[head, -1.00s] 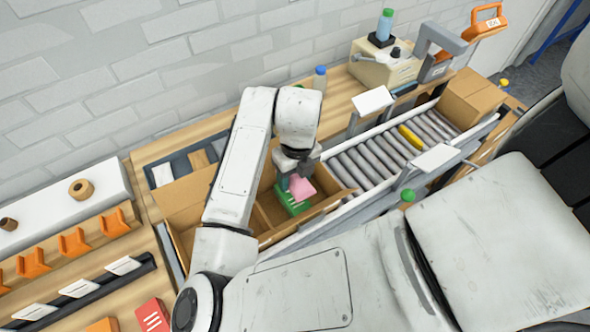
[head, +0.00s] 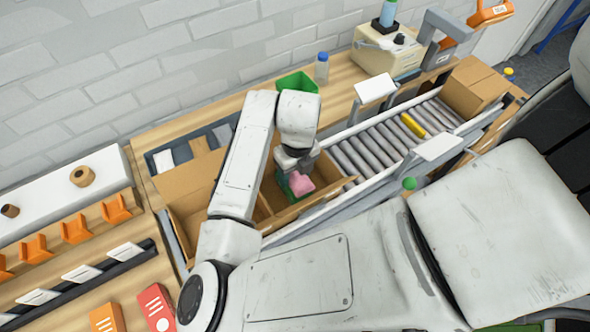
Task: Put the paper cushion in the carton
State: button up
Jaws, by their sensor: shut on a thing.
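The pink thing (head: 302,184), which I take for the paper cushion, is at the fingers of my gripper (head: 296,171). The gripper is shut on it, though the wrist hides much of the fingers. The open brown carton (head: 187,183) lies below my arm. The cushion shows over the carton's right-hand part, low between its walls. A green item (head: 284,187) shows beside and below the cushion in that part; most of it is hidden. I cannot tell whether the cushion touches it. My arm hides the middle of the carton.
A roller conveyor (head: 370,155) with a yellow item (head: 413,126) runs to the right of the carton. White panels (head: 375,88) stand along it. A green bin (head: 297,84) and a blue-capped bottle (head: 321,70) stand behind my arm. Another carton (head: 473,88) stands at the conveyor's far end.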

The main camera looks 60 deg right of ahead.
jog(key=o, duration=1.1)
jog(key=shift+r, duration=0.2)
jog(key=shift+r, duration=0.95)
jog(key=shift+r, duration=0.1)
jog(key=shift+r, duration=2.9)
